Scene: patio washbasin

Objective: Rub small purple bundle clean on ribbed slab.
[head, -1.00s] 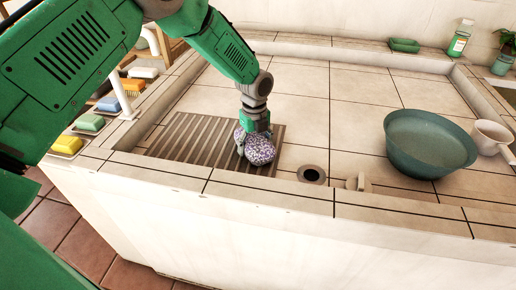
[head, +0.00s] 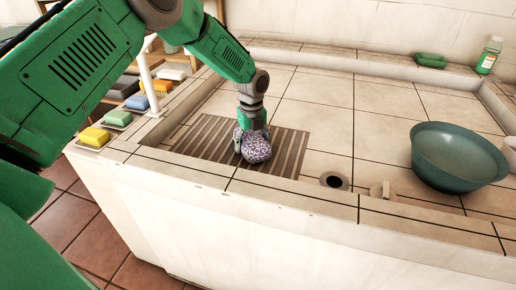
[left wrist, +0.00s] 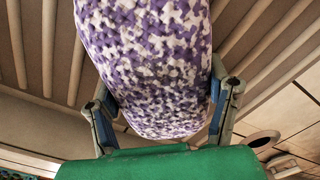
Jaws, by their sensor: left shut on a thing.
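The small purple bundle (head: 257,149), white with purple speckles, is held in my left gripper (head: 252,142) at the ribbed slab (head: 205,140). In the left wrist view the bundle (left wrist: 150,60) fills the space between the two fingers of my left gripper (left wrist: 160,112), which is shut on it. The bundle is low over the slab's ribs and appears to touch them; its underside is hidden. The slab's brown ribs (left wrist: 265,50) also show behind the bundle in the left wrist view. My right gripper is not in view.
A drain hole (head: 334,181) and a small stopper (head: 383,190) lie right of the slab. A teal basin (head: 457,157) stands further right. Several soap bars, including a yellow one (head: 95,137), line the left ledge. A green bottle (head: 489,55) stands at the back right.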

